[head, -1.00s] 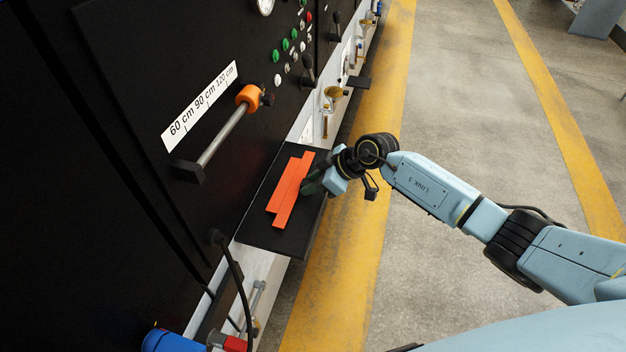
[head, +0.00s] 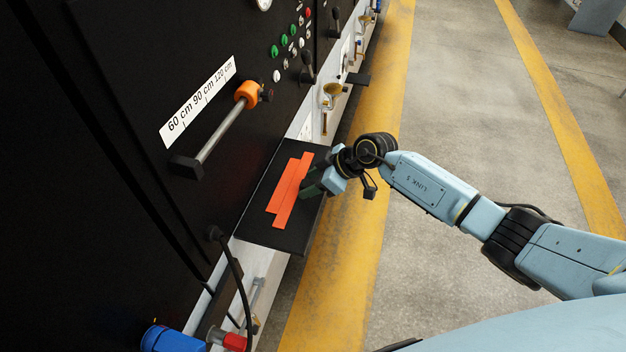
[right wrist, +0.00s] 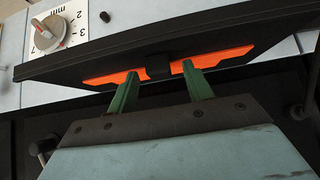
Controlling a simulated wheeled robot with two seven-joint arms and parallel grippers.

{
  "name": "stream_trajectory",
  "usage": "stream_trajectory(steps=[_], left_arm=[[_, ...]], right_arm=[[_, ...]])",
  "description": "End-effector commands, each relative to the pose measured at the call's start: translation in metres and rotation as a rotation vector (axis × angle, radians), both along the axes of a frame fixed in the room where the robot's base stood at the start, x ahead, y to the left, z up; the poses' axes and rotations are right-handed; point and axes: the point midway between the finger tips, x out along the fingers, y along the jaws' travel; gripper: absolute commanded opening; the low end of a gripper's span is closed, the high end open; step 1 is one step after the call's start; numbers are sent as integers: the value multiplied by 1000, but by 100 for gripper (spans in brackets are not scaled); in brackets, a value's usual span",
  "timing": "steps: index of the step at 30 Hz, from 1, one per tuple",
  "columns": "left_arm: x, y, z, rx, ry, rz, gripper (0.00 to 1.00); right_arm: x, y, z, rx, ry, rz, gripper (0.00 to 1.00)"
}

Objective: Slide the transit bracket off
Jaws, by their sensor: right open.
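The transit bracket looks to be the flat orange piece (head: 288,190) with a stepped outline on the black shelf (head: 265,232) at the machine's side. In the right wrist view, the orange piece (right wrist: 105,78) shows as a thin strip along the dark slab (right wrist: 230,38), with a small black block (right wrist: 158,66) across its middle. My right gripper (head: 308,187) is at the bracket's right side, over the shelf edge. In the right wrist view its two green fingers (right wrist: 160,71) are apart, one either side of the black block. Whether they touch the orange is unclear. My left gripper is out of view.
Left of the shelf, a metal rod with an orange collar (head: 247,94) juts along the black panel below a centimetre scale (head: 198,100). A black cable (head: 240,280) and a blue cylinder (head: 162,339) are below. The floor on the right (head: 480,130) is clear.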

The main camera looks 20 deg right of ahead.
Motion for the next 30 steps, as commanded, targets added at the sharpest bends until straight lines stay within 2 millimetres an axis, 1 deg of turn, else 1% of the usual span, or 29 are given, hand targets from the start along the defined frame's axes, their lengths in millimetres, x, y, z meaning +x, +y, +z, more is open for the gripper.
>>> stream_trajectory(steps=[4,7,15,21,25,30], left_arm=[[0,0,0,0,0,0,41],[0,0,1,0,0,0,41],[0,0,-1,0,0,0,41],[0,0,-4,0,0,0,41],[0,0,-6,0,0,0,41],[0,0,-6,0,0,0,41]], right_arm=[[-2,-4,4,-1,1,-1,51],[-7,-12,13,-2,0,0,51],[-30,-45,56,-3,-3,0,51],[-44,-66,83,-3,-1,0,51],[-49,-73,93,-1,-1,-1,51],[-51,-75,98,1,0,1,51]])
